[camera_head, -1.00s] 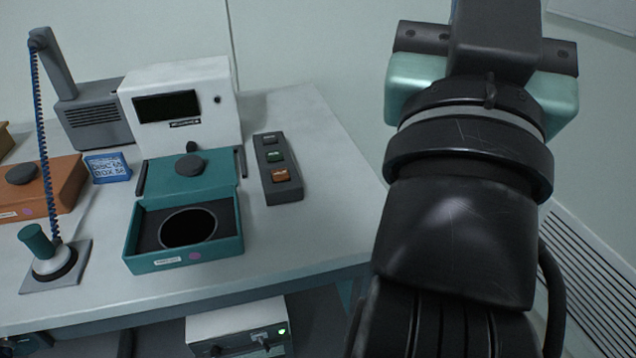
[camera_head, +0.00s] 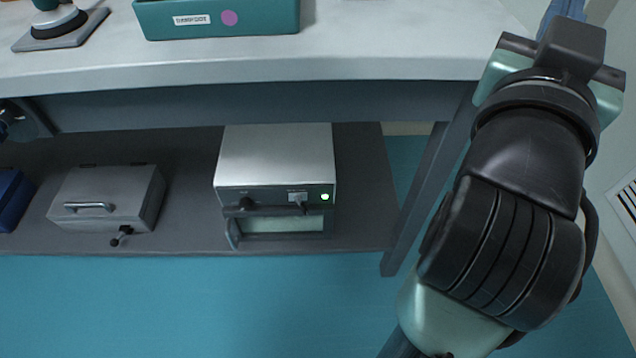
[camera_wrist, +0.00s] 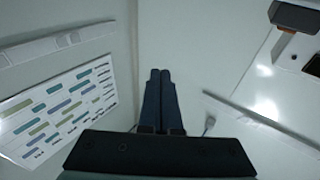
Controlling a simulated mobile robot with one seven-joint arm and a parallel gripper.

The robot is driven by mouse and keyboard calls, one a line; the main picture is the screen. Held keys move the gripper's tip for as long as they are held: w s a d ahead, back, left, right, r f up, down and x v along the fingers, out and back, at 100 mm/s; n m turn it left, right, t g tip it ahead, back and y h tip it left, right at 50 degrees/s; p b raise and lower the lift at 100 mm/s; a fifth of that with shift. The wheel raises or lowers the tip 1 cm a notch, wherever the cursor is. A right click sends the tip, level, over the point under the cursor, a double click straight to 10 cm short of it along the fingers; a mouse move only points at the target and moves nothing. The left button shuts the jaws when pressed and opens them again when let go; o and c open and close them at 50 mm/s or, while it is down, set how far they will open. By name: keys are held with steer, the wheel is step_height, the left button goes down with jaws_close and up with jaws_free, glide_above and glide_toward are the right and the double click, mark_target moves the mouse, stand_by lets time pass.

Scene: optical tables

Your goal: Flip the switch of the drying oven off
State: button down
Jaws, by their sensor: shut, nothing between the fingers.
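The drying oven (camera_head: 275,155) is a silver box with a dark lower front on the shelf under the table, in the head view. The switch's exact position is too small to tell. My gripper (camera_wrist: 160,73) is shut and empty in the wrist view, against a pale wall and well away from the oven. In the head view my arm rises on the right, above table height; the oven is not in the wrist view.
The tabletop (camera_head: 400,50) overhangs the shelf (camera_head: 360,225), and a table leg (camera_head: 420,200) stands between the oven and my arm. A grey case (camera_head: 105,197) sits left of the oven. The teal floor in front is clear. A wall chart (camera_wrist: 60,108) shows in the wrist view.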

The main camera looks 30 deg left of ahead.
step_height(320, 180, down, 18)
steer(key=w+g+b, duration=0.2)
steer(key=b, duration=0.8)
steer(key=m+g+y+b, duration=0.3)
steer(key=m+g+y, duration=0.4)
steer(key=y, duration=0.6)
glide_toward(328, 198)
steer(key=s+d+t, duration=0.1)
steer(key=s, duration=0.1)
steer(key=shift+s+d+f+m+t, duration=0.15)
steer(key=shift+s+f+m+t, duration=0.1)
steer(key=shift+m, duration=0.25)
steer(key=shift+s+d+f+m+t, duration=0.1)
steer(key=shift+s+d+m+t, duration=0.15)
steer(key=shift+m, duration=0.25)
steer(key=shift+a, duration=0.1)
steer(key=b+x, duration=0.3)
steer(key=x, duration=0.7)
steer(key=shift+f+b, duration=0.25)
steer(key=shift+b, duration=0.1)
steer(key=s, duration=0.1)
steer(key=s+a, duration=0.1)
steer(key=shift+s+a, duration=0.1)
steer(key=shift+s, duration=0.2)
steer(key=shift+s+a+r, duration=0.1)
steer(key=shift+s+a, duration=0.1)
steer(key=shift+s, duration=0.3)
